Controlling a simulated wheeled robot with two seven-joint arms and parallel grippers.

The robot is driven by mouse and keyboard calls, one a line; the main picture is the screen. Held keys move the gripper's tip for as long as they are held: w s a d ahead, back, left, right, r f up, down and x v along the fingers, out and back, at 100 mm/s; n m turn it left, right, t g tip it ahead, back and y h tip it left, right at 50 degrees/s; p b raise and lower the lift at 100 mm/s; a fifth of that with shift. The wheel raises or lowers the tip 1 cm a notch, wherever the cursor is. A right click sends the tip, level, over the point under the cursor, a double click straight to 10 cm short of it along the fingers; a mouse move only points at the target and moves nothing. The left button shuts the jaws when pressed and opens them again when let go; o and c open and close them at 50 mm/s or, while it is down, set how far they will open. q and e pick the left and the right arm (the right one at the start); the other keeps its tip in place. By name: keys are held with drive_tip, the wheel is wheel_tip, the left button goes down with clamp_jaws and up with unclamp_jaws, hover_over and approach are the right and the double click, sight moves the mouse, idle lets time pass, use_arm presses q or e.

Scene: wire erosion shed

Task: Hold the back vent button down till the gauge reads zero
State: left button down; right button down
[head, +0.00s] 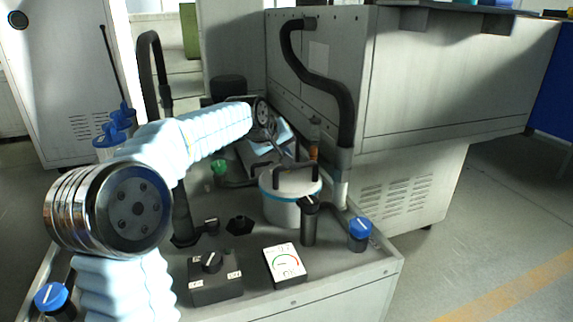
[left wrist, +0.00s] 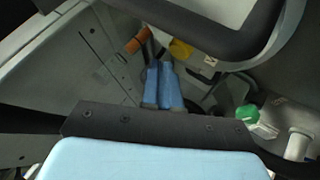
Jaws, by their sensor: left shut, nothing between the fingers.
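The gauge (head: 284,265) is a white square face with a coloured arc, near the cart's front edge; its reading is too small to tell. A green knob (head: 219,167) stands at the back left of the cart top; it also shows in the left wrist view (left wrist: 247,113). A yellow rounded piece (left wrist: 180,48) lies close to the fingertips in the left wrist view. I cannot tell which piece is the back vent button, or whether I touch it. My left gripper (left wrist: 160,66) is shut and empty, its blue fingers together. My right gripper is not in view.
A lidded pot (head: 290,204) with a handle stands mid-cart. A thick black hose (head: 330,88) rises beside the large grey cabinet (head: 430,80). A black box with a selector knob (head: 215,279) and a blue-capped knob (head: 359,234) sit near the front.

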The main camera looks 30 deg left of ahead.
use_arm(q)
drive_tip(key=shift+f, duration=0.1)
idle(0.7)
drive_tip(key=shift+f+b, duration=0.3)
drive_tip(key=shift+f+b, duration=0.45)
drive_tip(key=shift+f, duration=0.15)
idle(0.7)
drive_tip(key=shift+r, duration=0.1)
idle(2.2)
drive_tip(key=shift+r+p, duration=0.85)
drive_tip(key=shift+r, duration=0.05)
drive_tip(key=shift+r, duration=0.1)
wheel_tip(320, 180, up, 2)
drive_tip(key=shift+r+p, duration=0.2)
drive_tip(key=shift+p, duration=0.95)
drive_tip(key=shift+r+p, duration=0.8)
drive_tip(key=shift+r, duration=0.45)
